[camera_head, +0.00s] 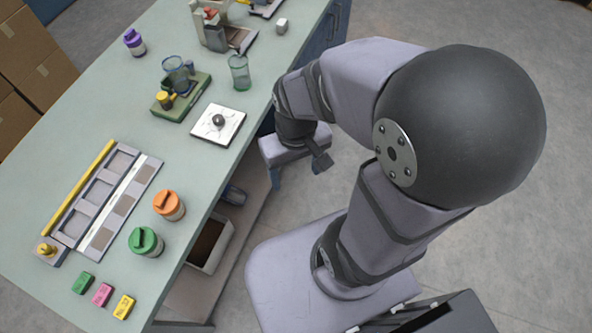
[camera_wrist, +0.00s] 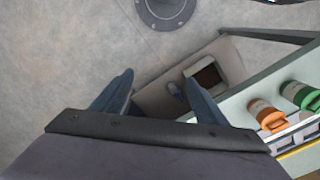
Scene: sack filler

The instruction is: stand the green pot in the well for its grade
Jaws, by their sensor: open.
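The green pot (camera_head: 146,242), a small jar with a green lid, stands on the bench at the near right of the grading rack (camera_head: 72,241). It also shows at the right edge of the wrist view (camera_wrist: 300,95). The rack has a row of grey square wells beside a pale strip with brown squares, and a yellow bar along its left side. The markings on the strip are too small to read. My gripper (camera_head: 318,163) is off the bench's right edge, well apart from the pot. In the wrist view its two fingers (camera_wrist: 160,95) are spread with nothing between them.
An orange-lidded pot (camera_head: 168,205) stands just behind the green one. Green, pink and yellow blocks (camera_head: 102,295) lie at the near left. A white plate with a dark knob (camera_head: 218,123), a green device (camera_head: 180,97), a glass (camera_head: 239,72) and a purple-lidded pot (camera_head: 134,42) stand farther back.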

